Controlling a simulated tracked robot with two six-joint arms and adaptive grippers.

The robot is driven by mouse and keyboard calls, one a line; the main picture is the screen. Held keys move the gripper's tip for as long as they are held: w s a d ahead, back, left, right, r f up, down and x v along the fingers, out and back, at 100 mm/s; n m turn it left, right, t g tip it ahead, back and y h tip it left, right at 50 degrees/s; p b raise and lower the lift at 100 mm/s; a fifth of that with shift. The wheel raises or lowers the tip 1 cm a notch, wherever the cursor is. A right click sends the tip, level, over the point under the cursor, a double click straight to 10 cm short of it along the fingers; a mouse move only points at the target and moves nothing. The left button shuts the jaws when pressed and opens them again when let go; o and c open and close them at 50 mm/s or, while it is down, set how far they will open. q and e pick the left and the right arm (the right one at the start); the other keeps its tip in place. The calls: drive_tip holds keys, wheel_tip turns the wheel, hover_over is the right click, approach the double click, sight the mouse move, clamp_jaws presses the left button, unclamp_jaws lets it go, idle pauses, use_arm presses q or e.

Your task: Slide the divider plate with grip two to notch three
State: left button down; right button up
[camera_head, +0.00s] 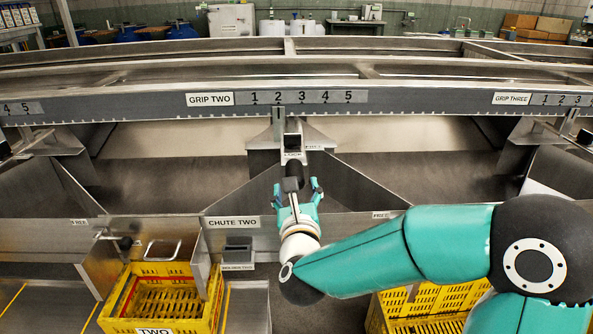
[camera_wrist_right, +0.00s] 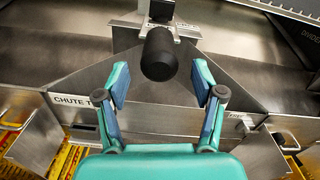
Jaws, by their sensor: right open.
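The black cylindrical grip two (camera_head: 292,180) sticks out toward me below a block labelled LOCK (camera_head: 293,157). It also shows in the wrist view (camera_wrist_right: 159,55). Its upright metal pointer (camera_head: 279,122) stands under number 2 on the GRIP TWO scale (camera_head: 302,97). The metal divider plate (camera_head: 345,190) spreads behind and below the grip, partly hidden by my arm. My right gripper (camera_head: 296,188) is open, its fingers to the left and right of the grip's near end; in the wrist view (camera_wrist_right: 161,82) gaps show on both sides. My left gripper is not in view.
A notched rail (camera_head: 420,102) runs across above the grip. Below left are the CHUTE TWO label (camera_head: 233,222), a metal panel (camera_head: 100,268) and a yellow crate (camera_head: 150,325) marked TWO. Another yellow crate (camera_head: 430,300) lies partly behind my right arm.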

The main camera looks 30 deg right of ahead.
drive_tip(key=x, duration=0.7)
clamp_jaws()
